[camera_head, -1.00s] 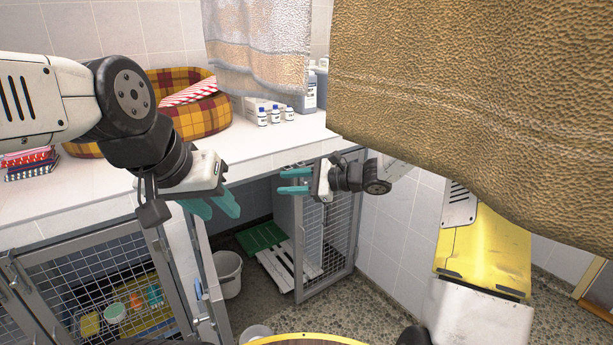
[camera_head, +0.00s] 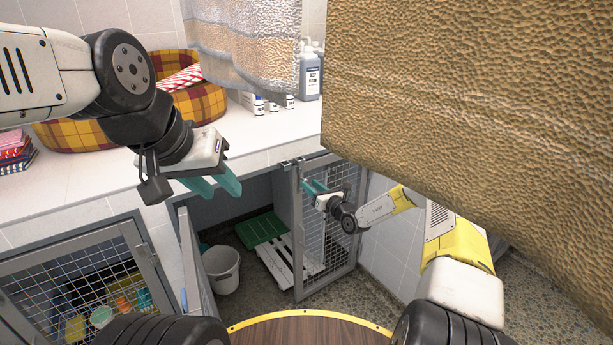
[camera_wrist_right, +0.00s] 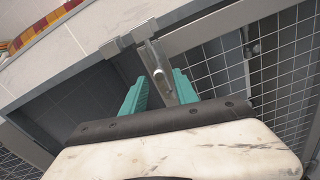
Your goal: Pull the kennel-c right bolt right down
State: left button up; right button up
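A metal bolt (camera_wrist_right: 158,66) with a bent handle sits at the top corner of a mesh door (camera_head: 330,238), which I take to be the kennel-c door. In the head view, my right gripper (camera_head: 313,188) is at the upper part of this door and hides part of it. In the right wrist view, the right gripper's teal fingers (camera_wrist_right: 158,92) are spread apart, with the bolt showing between their tips. I cannot tell whether they touch it. My left gripper (camera_head: 213,188) is open and empty above the counter's front edge.
The tiled counter (camera_head: 90,190) bears a plaid pet bed (camera_head: 75,135) and bottles (camera_head: 311,75). A bucket (camera_head: 221,270) and white slatted panel (camera_head: 285,262) are below. A round wooden top (camera_head: 300,328) is close in front.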

jog(key=shift+x, duration=1.6)
grip_shut()
